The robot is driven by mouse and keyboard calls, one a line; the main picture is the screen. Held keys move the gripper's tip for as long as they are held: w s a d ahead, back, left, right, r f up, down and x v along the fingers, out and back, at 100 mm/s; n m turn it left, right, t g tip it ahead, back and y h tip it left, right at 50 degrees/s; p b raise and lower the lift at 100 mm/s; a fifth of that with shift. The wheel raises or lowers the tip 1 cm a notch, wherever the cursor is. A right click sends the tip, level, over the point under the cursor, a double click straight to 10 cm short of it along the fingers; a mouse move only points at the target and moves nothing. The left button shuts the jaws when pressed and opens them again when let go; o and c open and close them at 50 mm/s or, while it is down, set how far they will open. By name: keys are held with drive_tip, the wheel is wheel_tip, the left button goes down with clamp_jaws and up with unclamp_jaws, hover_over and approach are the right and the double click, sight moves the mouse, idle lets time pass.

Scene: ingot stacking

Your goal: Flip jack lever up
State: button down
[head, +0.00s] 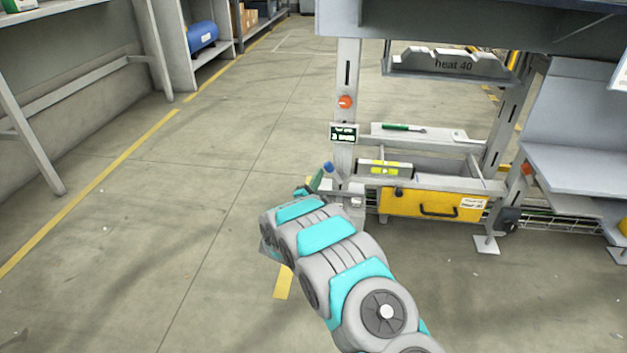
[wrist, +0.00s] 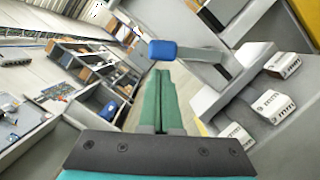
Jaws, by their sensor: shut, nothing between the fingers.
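The jack lever is a grey bar with a blue grip. In the wrist view the blue grip (wrist: 163,50) is just beyond my fingertips, and the bar runs right toward a grey frame. In the head view the blue grip (head: 328,167) shows beside the grey post, next to my fingertips. My gripper (wrist: 160,76) has its two green fingers shut together with nothing between them. Its tips are close to the blue grip; I cannot tell whether they touch. In the head view my gripper (head: 318,181) is partly hidden by my arm.
The grey post (head: 346,110) carries a small dark sign (head: 344,133) and an orange knob (head: 345,101). Right of it are a spirit level (head: 384,168), a yellow drawer (head: 430,203) and an upper tray marked "heat 40" (head: 453,64). Floor to the left is clear.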

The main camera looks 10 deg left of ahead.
drive_tip(key=shift+d+r, duration=0.15)
drive_tip(key=shift+r, duration=0.1)
idle(0.3)
drive_tip(key=shift+r+m+p, duration=0.15)
drive_tip(key=shift+m+p, duration=0.25)
drive_tip(key=shift+p, duration=0.1)
